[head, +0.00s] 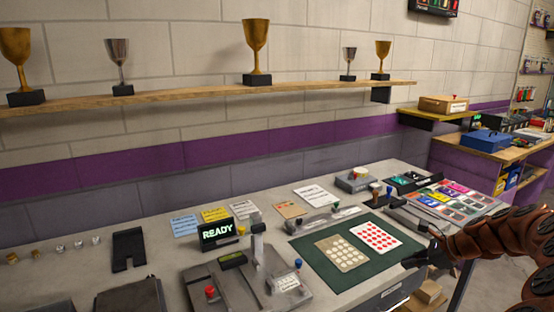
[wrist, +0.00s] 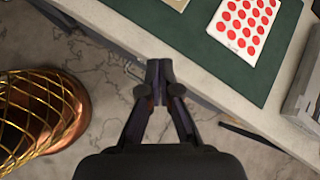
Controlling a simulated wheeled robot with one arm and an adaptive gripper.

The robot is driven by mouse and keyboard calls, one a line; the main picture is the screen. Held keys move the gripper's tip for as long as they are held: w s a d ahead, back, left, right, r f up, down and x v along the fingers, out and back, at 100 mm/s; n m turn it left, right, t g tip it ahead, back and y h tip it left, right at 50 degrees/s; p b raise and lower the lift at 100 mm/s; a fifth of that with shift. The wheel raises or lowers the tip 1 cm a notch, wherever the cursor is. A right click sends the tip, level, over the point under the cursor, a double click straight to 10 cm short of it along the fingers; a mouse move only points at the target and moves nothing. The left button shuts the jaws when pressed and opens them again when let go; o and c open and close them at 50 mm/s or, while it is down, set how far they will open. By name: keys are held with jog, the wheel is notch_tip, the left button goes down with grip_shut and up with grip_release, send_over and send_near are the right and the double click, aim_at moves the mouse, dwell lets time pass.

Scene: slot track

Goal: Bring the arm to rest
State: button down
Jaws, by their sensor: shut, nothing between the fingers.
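My gripper (wrist: 158,72) is in the middle of the wrist view, its two dark fingers together at the tips with nothing between them. It points over the front edge of the grey workbench (wrist: 110,22), with floor showing below. In the head view my gripper (head: 407,262) is small and dark beside the right front corner of the green mat (head: 306,247). My brown segmented arm reaches in from the right edge. Whether the fingertips touch the bench edge cannot be told.
A card with red dots (head: 375,238) and a beige dotted card (head: 341,254) lie on the mat. A device with a READY display (head: 217,232) stands left of it. Trophies line a wooden shelf (head: 190,92). A copper-gold object (wrist: 40,110) sits low left in the wrist view.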

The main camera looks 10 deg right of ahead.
jog(key=s+a+r+n+g, duration=0.25)
jog(key=s+a+n, duration=0.25)
jog(key=a, duration=0.3)
jog(key=s+a+r+n+g+p, duration=0.1)
jog(key=s+a+r+n, duration=0.25)
jog(key=a, duration=0.55)
jog(key=s+a+r+n+g, duration=0.2)
jog(key=s+a+n, duration=0.3)
jog(key=a, duration=0.3)
jog(key=s+f+n+g+h, duration=0.1)
jog(key=s+n+h, duration=0.2)
jog(key=s, duration=0.9)
jog(key=s+a+f+n+g+h+p, duration=0.1)
jog(key=s+n+g+h, duration=0.1)
jog(key=s+n, duration=0.5)
jog(key=s, duration=0.6)
jog(key=shift+f+n+h, duration=0.25)
jog(key=shift+n+h, duration=0.1)
jog(key=shift+h, duration=0.05)
jog(key=shift+a, duration=0.1)
